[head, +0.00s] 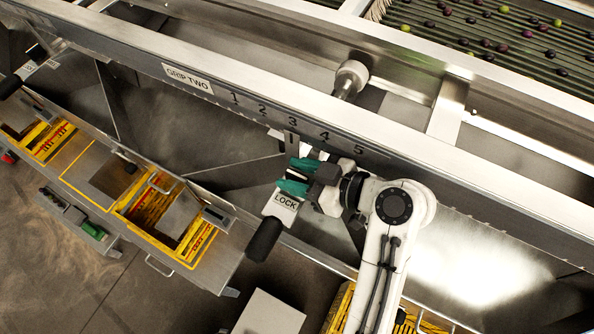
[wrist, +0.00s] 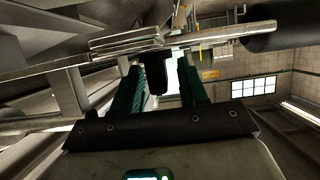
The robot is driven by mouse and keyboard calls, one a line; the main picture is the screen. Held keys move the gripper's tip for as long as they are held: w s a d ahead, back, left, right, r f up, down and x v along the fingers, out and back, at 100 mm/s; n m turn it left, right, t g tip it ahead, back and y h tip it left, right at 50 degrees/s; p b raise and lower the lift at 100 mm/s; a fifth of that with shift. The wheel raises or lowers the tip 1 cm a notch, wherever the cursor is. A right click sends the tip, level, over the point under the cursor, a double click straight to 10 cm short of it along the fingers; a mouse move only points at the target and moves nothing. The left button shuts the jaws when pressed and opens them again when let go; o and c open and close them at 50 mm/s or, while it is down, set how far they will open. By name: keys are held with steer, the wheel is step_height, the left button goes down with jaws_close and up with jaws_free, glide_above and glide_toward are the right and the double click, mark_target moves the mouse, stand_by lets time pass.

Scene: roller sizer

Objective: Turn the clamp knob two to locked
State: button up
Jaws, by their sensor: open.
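The GRIP TWO rail (head: 187,79) carries a scale of numbers from 1 to 5. Below the 3 a LOCK plate (head: 285,201) hangs, with a black lever handle (head: 264,240) pointing down-left. My gripper (head: 294,175) has green fingers and is open at the upper end of this plate. In the wrist view, a small dark knob (wrist: 155,76) stands between my two spread fingers (wrist: 157,70), with gaps visible at both sides. In the head view my fingers hide that knob. The black handle also shows at the wrist view's upper right (wrist: 285,31).
A round metal roller end (head: 351,77) sits behind the rail. Olives lie on the green rollers (head: 490,38) at the upper right. Another black handle (head: 10,86) is at the far left. Yellow-edged bins (head: 165,215) stand below left.

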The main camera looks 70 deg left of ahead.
jaws_close()
steer(key=shift+m+t+y, duration=0.3)
steer(key=shift+m+y, duration=0.1)
steer(key=m+t+y+p, duration=0.1)
steer(key=m+t, duration=0.2)
steer(key=shift+s+r+y, duration=0.1)
steer(key=shift+y, duration=0.2)
steer(key=m+t+y+p, duration=0.1)
steer(key=m+t+p, duration=0.1)
steer(key=m+t, duration=0.1)
steer(key=shift+r+m+t+p, duration=0.1)
steer(key=shift+m+t+p, duration=0.2)
steer(key=shift+t, duration=0.2)
steer(key=m+t+p, duration=0.2)
steer(key=t+p, duration=0.1)
steer(key=shift+m+t, duration=0.3)
steer(key=shift+m, duration=0.1)
steer(key=shift+m+t+h+p, duration=0.3)
steer(key=shift+m+t+p, duration=0.3)
steer(key=shift+t+p, duration=0.15)
steer(key=shift+m+t+p, duration=0.25)
steer(key=shift+m+p, duration=0.05)
steer(key=shift+p, duration=0.1)
